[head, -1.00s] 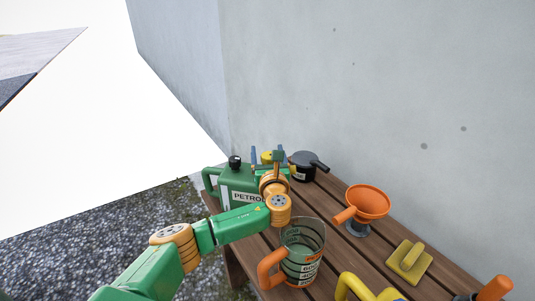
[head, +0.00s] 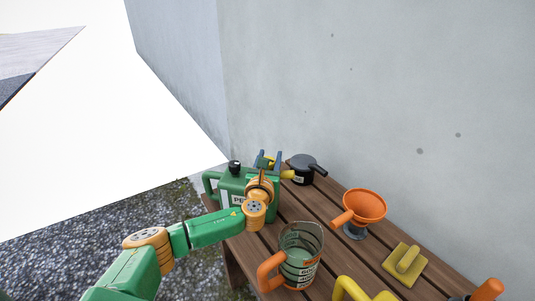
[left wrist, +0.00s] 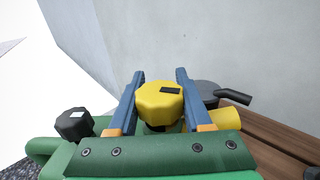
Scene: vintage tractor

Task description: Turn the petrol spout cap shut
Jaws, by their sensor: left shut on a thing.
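The green petrol can (head: 232,188) stands at the far left end of the wooden bench, partly hidden by my left arm. Its yellow spout cap (left wrist: 160,104), with a black mark on it, sits between the two blue fingers of my left gripper (left wrist: 158,108). The fingers are shut on the cap's sides. In the head view my left gripper (head: 269,160) is above the can's right part, and only a little yellow shows between the fingers. How far the cap is turned cannot be told. My right gripper is in no view.
A black cap (left wrist: 74,123) sits left on the can. A yellow piece (left wrist: 226,119) lies right of the gripper, by a dark pot (head: 305,166). A grey wall rises behind.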

